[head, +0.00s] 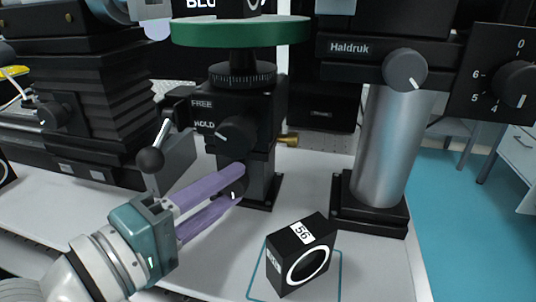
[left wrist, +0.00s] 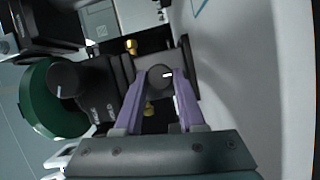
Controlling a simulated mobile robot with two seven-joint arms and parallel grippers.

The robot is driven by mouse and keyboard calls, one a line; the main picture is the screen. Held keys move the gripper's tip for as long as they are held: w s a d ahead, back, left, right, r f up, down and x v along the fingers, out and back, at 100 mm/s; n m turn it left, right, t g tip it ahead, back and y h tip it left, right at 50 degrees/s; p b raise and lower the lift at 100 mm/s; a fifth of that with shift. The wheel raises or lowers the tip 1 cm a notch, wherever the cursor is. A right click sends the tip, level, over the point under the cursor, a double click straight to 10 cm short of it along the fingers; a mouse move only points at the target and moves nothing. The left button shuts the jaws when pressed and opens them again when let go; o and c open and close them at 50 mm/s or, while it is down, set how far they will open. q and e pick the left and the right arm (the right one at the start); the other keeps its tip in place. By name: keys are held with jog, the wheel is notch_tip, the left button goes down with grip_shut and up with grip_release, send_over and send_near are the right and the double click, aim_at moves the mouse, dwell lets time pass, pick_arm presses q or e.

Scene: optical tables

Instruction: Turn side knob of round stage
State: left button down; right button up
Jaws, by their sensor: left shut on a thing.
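The round stage has a green disc (head: 240,32) on top of a black body; the disc also shows in the left wrist view (left wrist: 38,105). A black knob (left wrist: 160,77) with a white mark sits low on the stage's post. My left gripper (head: 240,182) reaches it from the lower left, its two purple fingers shut on either side of the knob. In the head view the fingers partly hide this knob. A larger knob (head: 236,134) beside the words FREE and HOLD is above, untouched. My right gripper is in neither view.
A black block marked 56 (head: 300,254) sits on the table to the right. Bare white table (head: 385,268) lies at the front right.

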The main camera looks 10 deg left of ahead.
pick_arm(q)
jog(key=c, duration=0.5)
grip_release()
jog(key=shift+r, duration=0.1)
